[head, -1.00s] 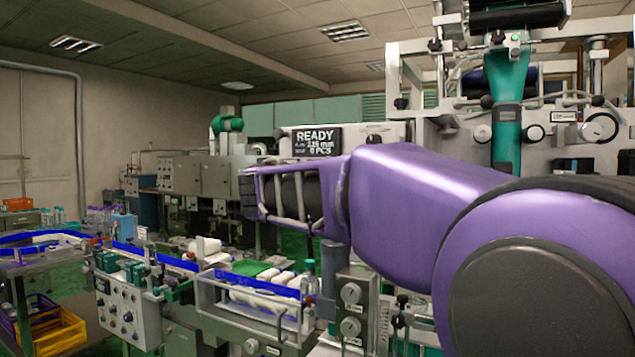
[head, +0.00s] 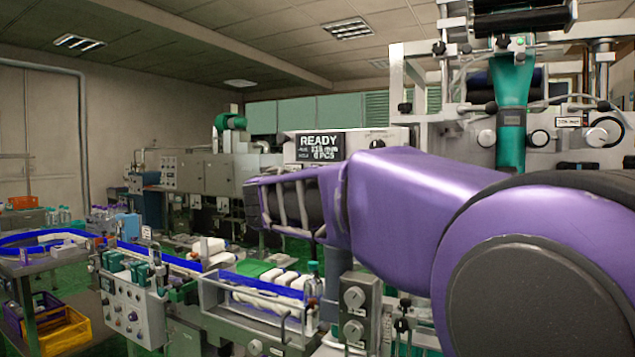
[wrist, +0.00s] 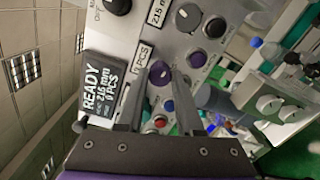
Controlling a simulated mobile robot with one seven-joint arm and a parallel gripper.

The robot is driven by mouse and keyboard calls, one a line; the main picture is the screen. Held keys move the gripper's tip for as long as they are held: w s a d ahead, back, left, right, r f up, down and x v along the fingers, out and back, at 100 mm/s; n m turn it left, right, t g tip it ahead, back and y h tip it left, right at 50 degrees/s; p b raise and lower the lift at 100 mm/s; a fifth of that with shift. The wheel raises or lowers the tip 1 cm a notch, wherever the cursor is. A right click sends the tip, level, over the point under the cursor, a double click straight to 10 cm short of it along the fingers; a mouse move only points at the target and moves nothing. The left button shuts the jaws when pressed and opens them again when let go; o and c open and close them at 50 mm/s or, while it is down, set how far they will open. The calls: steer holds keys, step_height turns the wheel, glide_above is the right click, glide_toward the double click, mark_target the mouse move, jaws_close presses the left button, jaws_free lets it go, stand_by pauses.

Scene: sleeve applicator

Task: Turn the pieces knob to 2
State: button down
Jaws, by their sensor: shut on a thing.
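In the wrist view the purple pieces knob (wrist: 160,73) is on the grey control panel, beside a label ending in PCS (wrist: 142,60). My gripper (wrist: 162,76) reaches to it with one finger on each side, shut on the knob. A dark display (wrist: 104,90) reads READY, a length in mm and a PCS line; its piece digit is too small to read surely. The display (head: 322,147) also shows in the head view. There my purple arm extends toward the panel, and the knob and fingers cannot be made out.
A grey knob (wrist: 188,18) with a 215 mm label and a dark knob (wrist: 215,27) sit near the pieces knob. A red button (wrist: 160,121) and a blue button (wrist: 169,105) are close to the fingers. A conveyor with bottles (head: 262,285) runs below my arm.

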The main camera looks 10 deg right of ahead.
steer(key=shift+r+n+p, duration=0.2)
steer(key=shift+n+p, duration=2.8)
steer(key=shift+n, duration=2.1)
steer(key=c, duration=0.5)
jaws_free()
steer(key=shift+f, duration=0.15)
steer(key=shift+c, duration=0.2)
steer(key=shift+s+a, duration=0.1)
